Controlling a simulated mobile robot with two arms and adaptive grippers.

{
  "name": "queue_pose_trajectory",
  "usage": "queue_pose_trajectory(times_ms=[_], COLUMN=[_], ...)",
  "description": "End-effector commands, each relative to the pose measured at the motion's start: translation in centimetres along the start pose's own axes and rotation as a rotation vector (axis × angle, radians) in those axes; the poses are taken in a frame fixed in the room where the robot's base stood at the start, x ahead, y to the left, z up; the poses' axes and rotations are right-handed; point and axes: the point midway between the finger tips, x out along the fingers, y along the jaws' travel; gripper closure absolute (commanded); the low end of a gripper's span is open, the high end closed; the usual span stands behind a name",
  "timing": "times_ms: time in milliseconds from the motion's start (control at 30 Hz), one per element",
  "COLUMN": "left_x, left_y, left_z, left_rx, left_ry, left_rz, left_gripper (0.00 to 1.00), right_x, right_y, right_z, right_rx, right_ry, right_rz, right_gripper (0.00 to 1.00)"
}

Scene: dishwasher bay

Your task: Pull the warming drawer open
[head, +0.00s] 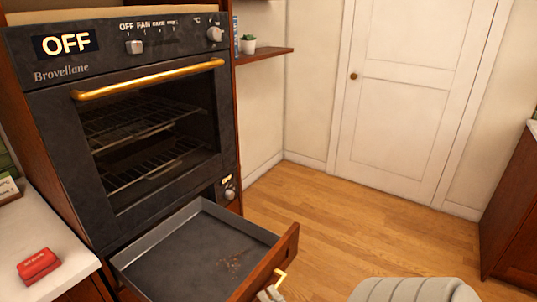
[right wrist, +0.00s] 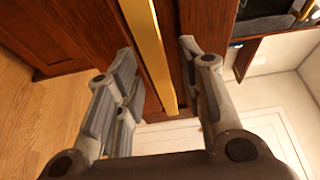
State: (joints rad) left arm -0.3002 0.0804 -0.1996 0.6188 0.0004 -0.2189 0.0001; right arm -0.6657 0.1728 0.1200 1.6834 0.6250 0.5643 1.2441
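The warming drawer (head: 288,243) stands pulled out below the oven, with a wooden front and an empty-looking dark metal tray inside (head: 190,255). Its gold handle (head: 276,279) shows at the bottom of the head view. In the right wrist view the gold handle (right wrist: 148,40) runs between the fingers of my right gripper (right wrist: 158,62). The fingers stand apart on either side of the bar, with a gap visible on the right side. In the head view only a bit of the right gripper (head: 269,294) shows beside the handle. My left gripper is not in view.
The black oven (head: 150,130) above has a gold handle (head: 150,78) and a display reading OFF. A red box (head: 38,265) lies on the white counter at left. A shelf (head: 264,55) holds a small plant. The wooden floor (head: 350,220) towards the white door (head: 405,90) is clear.

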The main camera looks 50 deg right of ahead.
Motion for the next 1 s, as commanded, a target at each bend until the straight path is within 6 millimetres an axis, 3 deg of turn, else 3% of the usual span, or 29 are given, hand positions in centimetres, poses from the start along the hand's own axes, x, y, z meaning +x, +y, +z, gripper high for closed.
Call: queue_pose_trajectory(times_ms=[300,500,700,1000], left_x=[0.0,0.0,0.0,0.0], left_y=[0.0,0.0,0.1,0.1], left_z=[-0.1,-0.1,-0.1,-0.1], left_rx=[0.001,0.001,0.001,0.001], left_ry=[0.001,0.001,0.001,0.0], left_rz=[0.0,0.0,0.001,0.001], left_gripper=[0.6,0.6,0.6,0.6], right_x=[-6.7,-9.9,-11.1,-11.1], right_y=[0.1,0.1,0.1,0.1], right_z=[0.0,0.0,0.0,0.0], right_rx=[0.001,0.0,0.0,0.0], right_ry=[-0.001,-0.001,0.0,0.0], right_rz=[0.007,0.004,0.002,0.002], right_gripper=[0.64,0.64,0.64,0.64])
